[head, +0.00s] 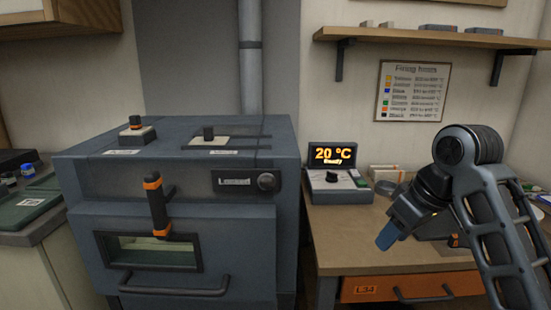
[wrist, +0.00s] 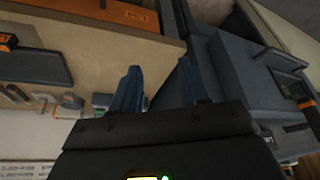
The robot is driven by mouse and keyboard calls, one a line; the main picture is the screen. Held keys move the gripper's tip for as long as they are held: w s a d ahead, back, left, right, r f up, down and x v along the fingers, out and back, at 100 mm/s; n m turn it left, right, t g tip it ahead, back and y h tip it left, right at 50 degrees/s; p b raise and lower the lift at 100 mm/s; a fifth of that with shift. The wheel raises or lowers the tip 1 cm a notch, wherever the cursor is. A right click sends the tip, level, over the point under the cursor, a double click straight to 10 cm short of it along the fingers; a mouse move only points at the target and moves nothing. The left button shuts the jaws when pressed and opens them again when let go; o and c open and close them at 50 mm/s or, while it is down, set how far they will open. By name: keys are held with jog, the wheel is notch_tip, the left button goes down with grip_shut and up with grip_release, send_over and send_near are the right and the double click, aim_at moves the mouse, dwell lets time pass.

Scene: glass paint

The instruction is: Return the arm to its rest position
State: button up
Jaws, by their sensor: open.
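My arm reaches in from the right in the head view, with my gripper (head: 388,236) pointing down and left over the wooden bench. In the wrist view the two blue fingers of my gripper (wrist: 162,88) stand apart with nothing between them. The gripper is open and empty. Beyond the fingers the wrist view shows the bench edge and the side of the kiln. In the head view my gripper is to the right of the kiln and in front of the bench's back part.
The grey kiln (head: 190,190) has an orange-banded handle (head: 157,205) on its front. A controller (head: 338,180) reading 20 °C stands on the wooden bench (head: 345,240), above an orange drawer (head: 405,287). A shelf (head: 430,38) hangs above the wall chart (head: 412,91).

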jog(key=s+a+f+m+t+y, duration=0.1)
jog(key=s+a+f+t, duration=0.2)
jog(key=f, duration=0.4)
jog(key=s+a+f+m+y, duration=0.1)
jog(key=s+a+f+m, duration=0.1)
jog(key=s+a+f, duration=0.4)
jog(key=s+f+m+t, duration=0.3)
jog(key=s+f, duration=0.4)
jog(key=s, duration=0.1)
jog(key=s+d+r+m+t+h, duration=0.1)
jog(key=s+d+t+h, duration=0.25)
jog(key=s, duration=1.45)
jog(key=s+d+r+n+t, duration=0.1)
jog(key=s+d+r, duration=0.3)
jog(key=s+r, duration=0.6)
jog(key=shift+s+d+h, duration=0.15)
jog(key=shift+s+h, duration=0.2)
jog(key=shift+s, duration=0.9)
